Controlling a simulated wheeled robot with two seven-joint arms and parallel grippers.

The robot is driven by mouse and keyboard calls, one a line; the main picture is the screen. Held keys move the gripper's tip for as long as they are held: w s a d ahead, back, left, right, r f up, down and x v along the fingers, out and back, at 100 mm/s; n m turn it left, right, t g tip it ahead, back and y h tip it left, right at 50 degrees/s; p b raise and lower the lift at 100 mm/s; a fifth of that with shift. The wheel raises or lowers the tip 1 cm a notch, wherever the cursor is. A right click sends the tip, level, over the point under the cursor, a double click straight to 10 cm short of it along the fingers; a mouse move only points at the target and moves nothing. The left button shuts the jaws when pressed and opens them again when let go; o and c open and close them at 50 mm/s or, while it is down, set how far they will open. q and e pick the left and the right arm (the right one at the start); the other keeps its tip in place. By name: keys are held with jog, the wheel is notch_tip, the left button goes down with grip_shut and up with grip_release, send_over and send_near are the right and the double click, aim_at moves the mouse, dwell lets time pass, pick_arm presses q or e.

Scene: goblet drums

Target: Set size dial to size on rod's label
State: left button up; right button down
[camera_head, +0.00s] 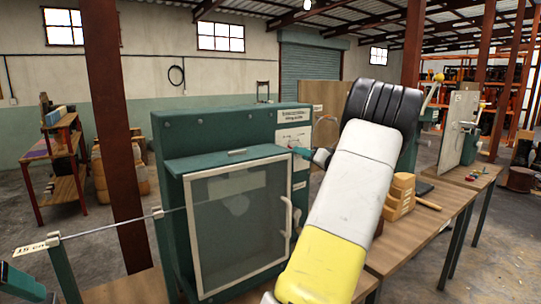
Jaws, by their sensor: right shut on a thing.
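A green machine cabinet (218,130) with a glass-windowed door (240,215) stands on the bench. A white dial plate (293,138) is on the upper right of its front. My right gripper (308,154) is at the knob just below this plate and is shut on it. The arm hides part of the gripper, and the dial's setting is too small to read. A thin rod (110,225) runs across the left side toward the cabinet. Its white label (32,248) at the far left seems to read "15 cm". My left gripper cannot be made out.
My right arm covers the middle right of the view. A wooden bench (425,215) holds stacked wooden blocks (399,196) and a wooden-handled tool (427,203) right of the arm. A rusty post (112,120) stands behind the rod. Shelves (55,165) stand at the left.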

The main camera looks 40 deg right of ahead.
jog(key=m, duration=2.8)
jog(key=shift+m, duration=0.3)
dwell(0.3)
jog(key=c, duration=0.9)
grip_release()
jog(key=s, duration=0.8)
